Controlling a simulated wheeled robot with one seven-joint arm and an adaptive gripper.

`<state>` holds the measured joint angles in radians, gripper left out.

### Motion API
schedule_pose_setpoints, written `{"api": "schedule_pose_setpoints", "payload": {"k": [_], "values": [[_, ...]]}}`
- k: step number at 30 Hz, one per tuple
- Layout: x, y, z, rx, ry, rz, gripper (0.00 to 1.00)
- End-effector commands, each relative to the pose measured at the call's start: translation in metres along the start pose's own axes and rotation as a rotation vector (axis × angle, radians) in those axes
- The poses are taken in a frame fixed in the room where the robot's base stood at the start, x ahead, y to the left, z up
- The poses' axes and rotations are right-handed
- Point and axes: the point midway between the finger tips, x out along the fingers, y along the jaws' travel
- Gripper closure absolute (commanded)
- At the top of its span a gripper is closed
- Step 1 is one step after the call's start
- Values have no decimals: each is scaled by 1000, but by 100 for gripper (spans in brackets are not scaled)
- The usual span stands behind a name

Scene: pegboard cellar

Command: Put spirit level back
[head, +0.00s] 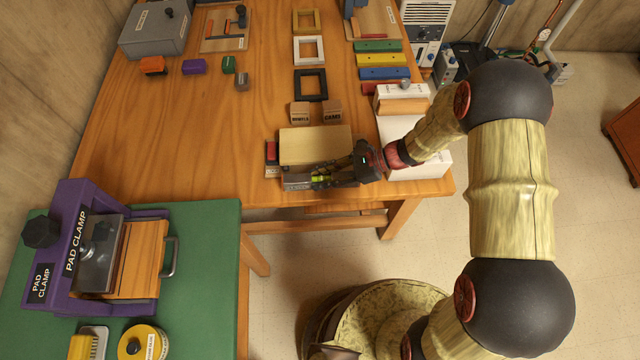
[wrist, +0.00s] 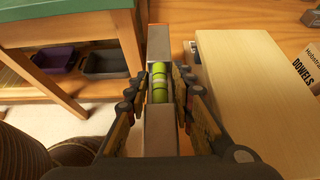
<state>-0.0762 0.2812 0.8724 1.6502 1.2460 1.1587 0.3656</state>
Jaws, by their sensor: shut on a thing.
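The spirit level (head: 298,182) is a grey bar with a yellow-green vial, near the front edge of the wooden table. It also shows in the wrist view (wrist: 159,125), running lengthwise between the fingers, with its green vial between the fingertips. My gripper (head: 338,174) is shut on the level around the vial; the gripper in the wrist view (wrist: 160,90) has a finger on each side of it. Whether the level touches the table is not clear. My gripper hides part of the level's right end in the head view.
A pale wooden box (head: 316,146) lies right behind the level. Two small labelled blocks (head: 300,112) and a black frame (head: 311,85) stand farther back. A purple pad clamp (head: 72,245) sits on the green bench (head: 207,300) at the left.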

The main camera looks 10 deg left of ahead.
Motion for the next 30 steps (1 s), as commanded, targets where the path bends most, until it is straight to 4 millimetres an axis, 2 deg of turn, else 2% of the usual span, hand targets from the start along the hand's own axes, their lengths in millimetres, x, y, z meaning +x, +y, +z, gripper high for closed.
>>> {"api": "schedule_pose_setpoints", "payload": {"k": [5, 9, 12, 24, 25, 30], "values": [[8, -8, -8, -1, 0, 0, 100], [19, -9, -28, 1, 0, 0, 100], [23, -9, -35, 0, 0, -1, 100], [24, -9, -37, 0, -1, -1, 100], [24, -9, -36, 0, 0, -1, 74], [24, -9, -36, 0, 0, -1, 65]]}}
